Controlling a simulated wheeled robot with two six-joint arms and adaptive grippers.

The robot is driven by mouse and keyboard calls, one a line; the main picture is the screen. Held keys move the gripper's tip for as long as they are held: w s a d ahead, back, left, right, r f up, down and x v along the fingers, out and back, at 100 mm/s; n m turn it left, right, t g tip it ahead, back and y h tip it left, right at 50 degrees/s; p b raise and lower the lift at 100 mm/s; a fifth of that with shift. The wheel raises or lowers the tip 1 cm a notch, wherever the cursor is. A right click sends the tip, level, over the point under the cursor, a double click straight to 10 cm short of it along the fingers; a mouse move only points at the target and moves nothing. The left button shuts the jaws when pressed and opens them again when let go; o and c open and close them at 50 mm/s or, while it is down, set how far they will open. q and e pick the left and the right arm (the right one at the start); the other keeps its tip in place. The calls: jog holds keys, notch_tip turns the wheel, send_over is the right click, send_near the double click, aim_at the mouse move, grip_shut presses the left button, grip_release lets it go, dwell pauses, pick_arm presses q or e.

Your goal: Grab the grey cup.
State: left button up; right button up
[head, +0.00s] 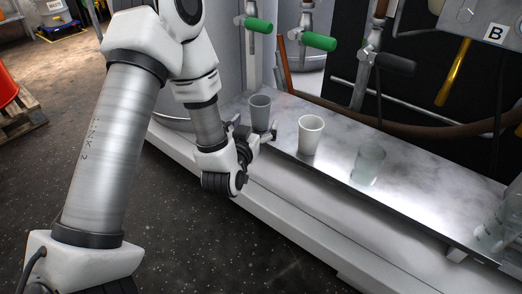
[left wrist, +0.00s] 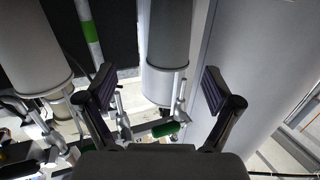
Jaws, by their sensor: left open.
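The grey cup (head: 260,112) stands upright on the shiny metal ledge (head: 339,166), at the left of a row of cups in the head view. My left gripper (head: 255,130) is open at the ledge's front edge, close in front of the grey cup. Its fingers spread to either side at about the cup's lower height; I cannot tell whether either touches it. In the left wrist view the two dark-padded fingers (left wrist: 158,90) are wide apart. I cannot make out the grey cup there with certainty. My right gripper is out of view.
A white cup (head: 311,135) stands right of the grey cup, and a clear glass (head: 368,163) farther right. More glassware (head: 495,225) stands at the right edge. Green-handled valves (head: 319,41) and a brown hose (head: 425,129) are behind the ledge. The dark floor in front is clear.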

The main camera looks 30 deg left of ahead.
aim_at(257, 109)
pick_arm(q)
jog(key=shift+w+a+r+t+y+b, duration=0.15)
jog(key=shift+w+a+r+t+b, duration=0.1)
jog(key=shift+w+a, duration=0.2)
jog(key=shift+w+a+r+t+y+b, duration=0.15)
jog(key=shift+w+a+t+b, duration=0.15)
jog(key=shift+w, duration=0.25)
jog(key=b+x, duration=0.1)
jog(key=x, duration=0.1)
jog(key=b+x, duration=0.1)
jog(key=x, duration=0.2)
jog(key=shift+a+f+b, duration=0.2)
jog(key=shift+f+b, duration=0.05)
jog(key=shift+b, duration=0.1)
jog(key=shift+w, duration=0.35)
jog(key=shift+r, duration=0.2)
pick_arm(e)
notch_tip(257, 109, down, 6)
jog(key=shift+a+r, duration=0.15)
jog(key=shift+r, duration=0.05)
pick_arm(q)
jog(key=c, duration=1)
